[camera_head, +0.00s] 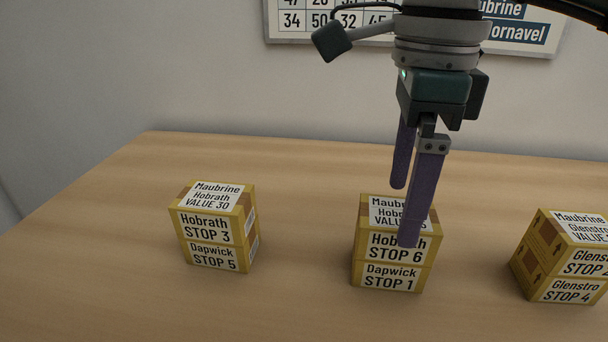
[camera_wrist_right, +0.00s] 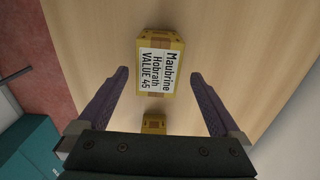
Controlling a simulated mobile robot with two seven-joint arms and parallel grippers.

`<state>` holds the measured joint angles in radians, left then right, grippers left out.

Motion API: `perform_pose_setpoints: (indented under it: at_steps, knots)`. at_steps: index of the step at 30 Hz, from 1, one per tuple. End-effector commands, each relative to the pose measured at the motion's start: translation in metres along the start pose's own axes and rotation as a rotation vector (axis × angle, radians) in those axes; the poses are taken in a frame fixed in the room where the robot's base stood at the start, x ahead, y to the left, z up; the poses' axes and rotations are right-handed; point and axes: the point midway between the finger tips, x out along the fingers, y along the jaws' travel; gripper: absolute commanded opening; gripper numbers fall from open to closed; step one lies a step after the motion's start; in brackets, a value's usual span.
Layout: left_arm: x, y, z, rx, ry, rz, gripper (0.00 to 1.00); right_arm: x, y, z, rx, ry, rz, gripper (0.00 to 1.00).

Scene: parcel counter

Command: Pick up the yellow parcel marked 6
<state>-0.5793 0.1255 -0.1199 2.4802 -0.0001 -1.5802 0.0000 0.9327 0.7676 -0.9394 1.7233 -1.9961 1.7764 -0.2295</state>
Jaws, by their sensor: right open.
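The yellow parcel marked STOP 6 (camera_head: 382,246) is the upper box of the middle stack and sits upright on a yellow parcel marked STOP 1 (camera_head: 378,277). My right gripper (camera_head: 403,214) points down at this stack with its two purple fingers apart and nothing held. In the head view the nearer finger covers part of the parcel's top and front labels. In the right wrist view a yellow parcel top (camera_wrist_right: 146,92) labelled VALUE 45 shows between and beyond the open fingertips. I cannot tell the exact height gap. My left gripper is out of view.
A stack marked STOP 3 (camera_head: 205,228) over STOP 5 (camera_head: 212,257) stands on the left. Another stack with STOP 4 (camera_head: 570,291) at its bottom stands on the right, cut by the picture edge. The wooden counter (camera_head: 300,190) is clear between stacks.

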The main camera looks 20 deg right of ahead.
Motion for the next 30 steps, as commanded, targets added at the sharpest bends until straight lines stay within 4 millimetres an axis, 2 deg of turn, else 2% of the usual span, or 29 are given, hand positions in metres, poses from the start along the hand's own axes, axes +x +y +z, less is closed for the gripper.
perform_pose_setpoints:
  at_steps: [6, 15, 30]
  knots:
    - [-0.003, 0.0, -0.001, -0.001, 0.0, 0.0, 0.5, 0.033, 0.003, 0.002, 0.001, 0.001, 0.004, 1.0]
    - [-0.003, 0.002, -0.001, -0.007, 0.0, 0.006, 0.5, 0.04, 0.003, 0.002, -0.001, 0.0, 0.002, 1.0]
    - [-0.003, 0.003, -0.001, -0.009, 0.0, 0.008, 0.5, 0.039, 0.003, 0.002, 0.0, -0.001, 0.001, 0.45]
